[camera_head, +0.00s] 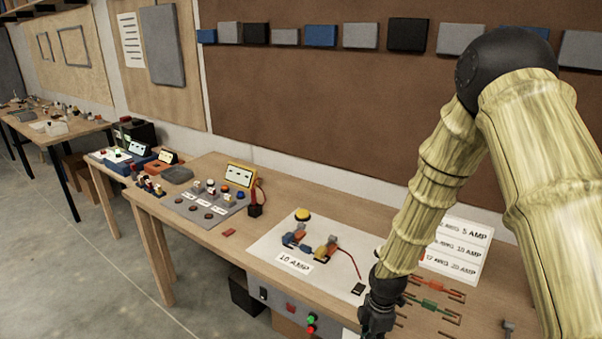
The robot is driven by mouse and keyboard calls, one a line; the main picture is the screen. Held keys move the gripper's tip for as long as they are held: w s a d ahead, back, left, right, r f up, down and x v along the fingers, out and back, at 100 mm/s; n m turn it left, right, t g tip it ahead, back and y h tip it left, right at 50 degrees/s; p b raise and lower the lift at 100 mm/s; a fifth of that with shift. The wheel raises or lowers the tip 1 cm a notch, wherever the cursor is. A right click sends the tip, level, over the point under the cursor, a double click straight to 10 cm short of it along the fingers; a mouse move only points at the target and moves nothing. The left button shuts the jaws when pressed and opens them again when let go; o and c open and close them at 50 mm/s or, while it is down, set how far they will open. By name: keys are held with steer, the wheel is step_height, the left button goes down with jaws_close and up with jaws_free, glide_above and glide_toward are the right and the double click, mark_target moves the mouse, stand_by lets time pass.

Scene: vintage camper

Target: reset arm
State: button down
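My arm comes in from the right, with a bamboo-patterned upper link and forearm joined at a black elbow. My gripper (377,318) is dark and hangs at the bottom of the picture, over the front edge of the workbench (275,195). Its lower end is at the picture edge, so its fingers are not clear. I cannot tell if it is open or shut, and I see nothing clearly held in it.
A white mat (277,243) marked 10 AMP, with a yellow button (302,214), lies left of my gripper. A printed wire chart (459,249) lies behind my forearm. The concrete floor (75,255) at left is clear.

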steer(key=s+d+f+m+b, duration=0.2)
steer(key=s+f+m+b, duration=0.2)
steer(key=s+f+m, duration=0.6)
steer(key=s+d+f+m+b, duration=0.2)
steer(key=s+f+m+b, duration=0.2)
steer(key=s+f+m, duration=0.5)
steer(key=s+f, duration=0.5)
steer(key=s, duration=0.7)
steer(key=shift+s+m+h, duration=0.3)
steer(key=shift+s+m, duration=0.1)
steer(key=c, duration=2.2)
jaws_free()
steer(key=shift+d, duration=0.1)
